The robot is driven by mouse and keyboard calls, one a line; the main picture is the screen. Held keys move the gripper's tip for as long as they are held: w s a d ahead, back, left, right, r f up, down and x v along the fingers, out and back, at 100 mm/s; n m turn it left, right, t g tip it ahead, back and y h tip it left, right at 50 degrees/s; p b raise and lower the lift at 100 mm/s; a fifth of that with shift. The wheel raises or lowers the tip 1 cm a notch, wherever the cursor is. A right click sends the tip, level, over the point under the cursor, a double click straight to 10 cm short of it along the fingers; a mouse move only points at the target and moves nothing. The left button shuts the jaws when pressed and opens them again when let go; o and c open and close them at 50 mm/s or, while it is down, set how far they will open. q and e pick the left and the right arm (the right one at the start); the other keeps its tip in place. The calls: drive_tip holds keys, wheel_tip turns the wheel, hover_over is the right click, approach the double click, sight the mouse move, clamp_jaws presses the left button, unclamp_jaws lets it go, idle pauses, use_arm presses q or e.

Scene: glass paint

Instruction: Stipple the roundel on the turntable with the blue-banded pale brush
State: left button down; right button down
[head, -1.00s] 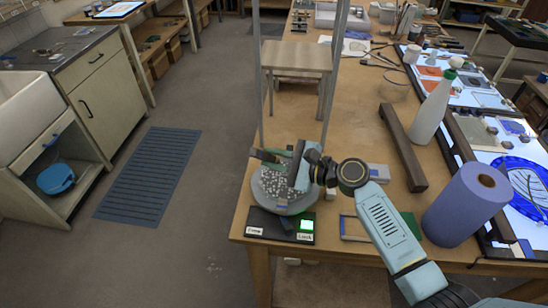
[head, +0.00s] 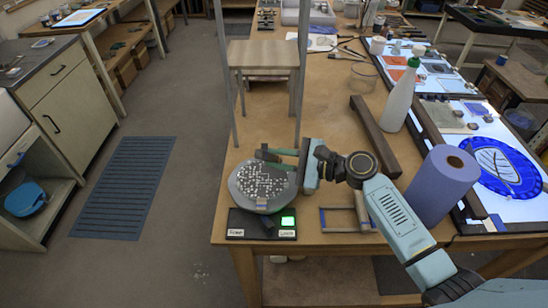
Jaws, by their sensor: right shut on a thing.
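The roundel (head: 258,180) is a grey disc with many small white specks in a pattern. It lies on the turntable (head: 243,205), near the bench's front left corner. A small blue mark (head: 262,206) shows at the disc's near edge. My right gripper (head: 276,153) reaches in from the right, over the far right edge of the roundel, with its dark green fingers pointing left. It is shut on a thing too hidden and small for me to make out. I cannot pick out the blue band or pale handle of the brush. My left gripper is out of view.
Light panels (head: 478,125) with blue glass lie further right. A stool (head: 265,56) stands beyond the turntable.

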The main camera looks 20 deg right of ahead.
drive_tip(key=shift+f+b, duration=0.6)
drive_tip(key=shift+f, duration=0.2)
drive_tip(key=shift+f, duration=0.3)
idle(0.9)
drive_tip(key=shift+r+p, duration=0.95)
drive_tip(key=shift+r, duration=0.2)
wheel_tip(320, 180, up, 4)
drive_tip(key=p, duration=0.3)
